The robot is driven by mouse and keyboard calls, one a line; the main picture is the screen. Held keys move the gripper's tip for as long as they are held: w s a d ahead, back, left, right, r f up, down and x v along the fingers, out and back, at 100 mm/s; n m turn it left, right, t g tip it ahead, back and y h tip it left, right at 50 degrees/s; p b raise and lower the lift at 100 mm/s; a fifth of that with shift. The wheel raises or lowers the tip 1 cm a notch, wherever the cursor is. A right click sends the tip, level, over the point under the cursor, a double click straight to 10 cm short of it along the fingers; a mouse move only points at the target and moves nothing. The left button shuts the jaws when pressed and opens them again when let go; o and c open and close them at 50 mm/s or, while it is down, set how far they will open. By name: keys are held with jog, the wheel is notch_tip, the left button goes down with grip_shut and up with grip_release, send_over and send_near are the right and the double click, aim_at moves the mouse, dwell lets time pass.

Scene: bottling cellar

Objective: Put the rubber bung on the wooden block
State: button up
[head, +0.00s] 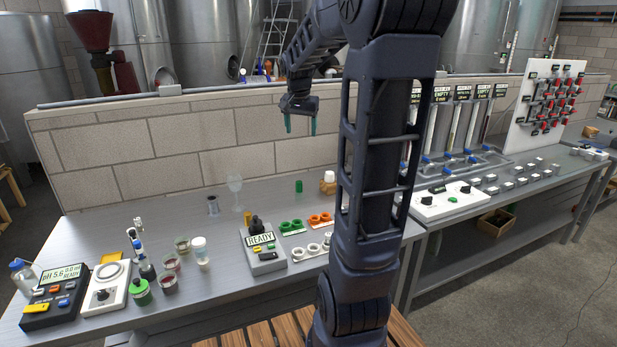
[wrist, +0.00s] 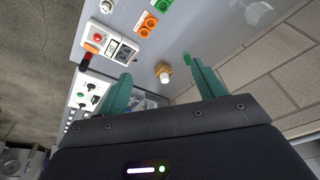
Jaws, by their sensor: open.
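My gripper (head: 300,126) is open and empty, high above the back of the bench in the head view. Its two teal fingers stand apart in the wrist view (wrist: 161,80). A tan-brown piece with a white top (head: 327,187) stands on the bench by the wall; it also shows between my fingers, well beyond them, in the wrist view (wrist: 160,69). I cannot tell whether it is the wooden block. A small green upright piece (head: 298,186) stands left of it, also seen in the wrist view (wrist: 187,58). I cannot clearly make out the rubber bung.
A wine glass (head: 234,184) and a small metal cylinder (head: 213,205) stand toward the back. Green rings (head: 291,226), orange rings (head: 320,219) and a READY meter (head: 265,258) are in front. Jars and a pH meter (head: 55,295) crowd the left. My arm hides part of the bench.

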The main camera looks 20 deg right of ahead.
jog(key=s+a+f+n, duration=0.1)
jog(key=s+a+n, duration=0.1)
jog(key=s, duration=0.6)
jog(key=s+a+f+n+t+y, duration=0.1)
jog(key=s+a+f+n, duration=0.1)
jog(key=s, duration=0.6)
jog(key=s+a+f+n+t, duration=0.1)
jog(key=s+a+f+n, duration=0.1)
jog(key=s, duration=0.7)
jog(key=shift+a+n, duration=0.9)
jog(key=shift+a, duration=0.05)
